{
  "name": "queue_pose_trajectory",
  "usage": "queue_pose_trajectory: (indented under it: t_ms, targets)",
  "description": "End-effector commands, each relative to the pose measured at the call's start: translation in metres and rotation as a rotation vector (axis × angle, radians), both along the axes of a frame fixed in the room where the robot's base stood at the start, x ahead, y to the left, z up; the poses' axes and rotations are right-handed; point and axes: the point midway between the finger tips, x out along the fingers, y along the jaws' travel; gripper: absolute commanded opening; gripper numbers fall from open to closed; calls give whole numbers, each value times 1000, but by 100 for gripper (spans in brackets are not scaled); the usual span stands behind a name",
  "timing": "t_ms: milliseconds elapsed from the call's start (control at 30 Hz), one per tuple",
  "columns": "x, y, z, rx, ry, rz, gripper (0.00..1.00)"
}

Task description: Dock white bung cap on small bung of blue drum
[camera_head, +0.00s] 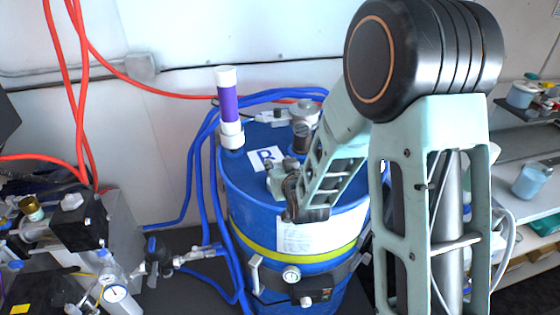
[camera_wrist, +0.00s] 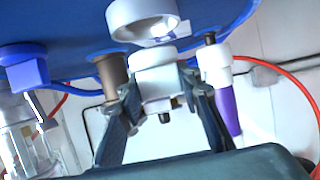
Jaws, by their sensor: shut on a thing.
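A blue drum (camera_head: 250,200) stands in the middle of the head view, with a blue lid and a yellow band. My gripper (camera_head: 282,178) is low over the front of the lid. In the wrist view, where the lid (camera_wrist: 70,30) fills the top, my gripper (camera_wrist: 165,100) is shut on a white piece, seemingly the white bung cap (camera_wrist: 153,82). Beyond it is a white ring (camera_wrist: 145,18) with a grey hollow; I cannot tell whether it is the small bung. The gap between cap and ring is small, and contact cannot be told.
A purple and white tube (camera_head: 229,105) stands at the lid's left edge. A grey fitting on a brown stem (camera_head: 303,120) stands at the back right. Blue hoses (camera_head: 200,180) run down the drum's left side. Gauges and valves (camera_head: 90,250) fill the lower left.

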Motion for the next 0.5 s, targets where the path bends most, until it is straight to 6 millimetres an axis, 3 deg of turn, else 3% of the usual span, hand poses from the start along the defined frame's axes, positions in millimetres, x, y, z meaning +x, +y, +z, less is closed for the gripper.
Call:
queue_pose_trajectory:
  t_ms: [200, 500]
  targets:
    - [0, 0, -21, 0, 0, 0, 8]
    - [0, 0, -23, 0, -1, 0, 8]
